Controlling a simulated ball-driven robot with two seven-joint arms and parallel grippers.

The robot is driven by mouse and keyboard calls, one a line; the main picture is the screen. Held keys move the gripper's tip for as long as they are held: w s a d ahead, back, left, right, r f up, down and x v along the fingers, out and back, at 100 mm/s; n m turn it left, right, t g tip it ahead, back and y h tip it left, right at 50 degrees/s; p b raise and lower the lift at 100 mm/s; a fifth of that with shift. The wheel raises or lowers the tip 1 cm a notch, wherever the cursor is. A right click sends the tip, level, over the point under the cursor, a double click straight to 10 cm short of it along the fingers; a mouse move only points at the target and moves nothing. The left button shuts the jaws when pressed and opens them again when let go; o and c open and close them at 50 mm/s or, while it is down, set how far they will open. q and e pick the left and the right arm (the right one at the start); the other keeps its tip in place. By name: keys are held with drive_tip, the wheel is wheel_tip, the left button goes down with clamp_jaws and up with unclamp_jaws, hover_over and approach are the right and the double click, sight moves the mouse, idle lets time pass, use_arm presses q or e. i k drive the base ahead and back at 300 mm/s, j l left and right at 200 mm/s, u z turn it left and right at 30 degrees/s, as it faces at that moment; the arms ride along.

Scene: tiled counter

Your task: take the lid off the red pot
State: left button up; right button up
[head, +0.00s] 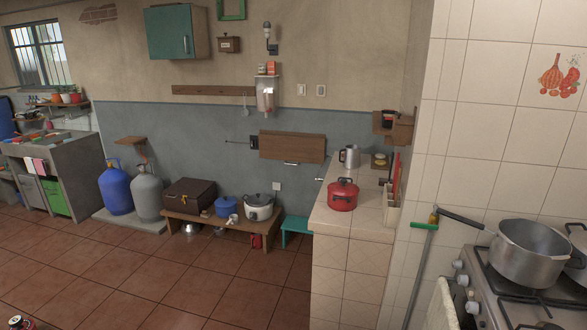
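The red pot (342,201) stands upright on the tiled counter (345,228), near its left edge. Its red lid (342,185) sits on top of it, with a dark knob in the middle. The pot is small and far off in the head view. Neither of my grippers shows in this view, and nothing is touching the pot or its lid.
A metal mug (350,156) stands behind the pot. The tiled wall and a stove with a large metal pan (530,250) are at the right. A low wooden bench (225,222) holds pots at the left of the counter. The floor in front is mostly clear.

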sight(343, 188)
drive_tip(key=i+l, duration=0.2)
drive_tip(key=i, duration=0.25)
drive_tip(key=i+l+u, duration=0.1)
drive_tip(key=i, duration=0.35)
drive_tip(key=i+l, duration=0.6)
drive_tip(key=i, duration=0.3)
drive_tip(key=j+u, duration=0.05)
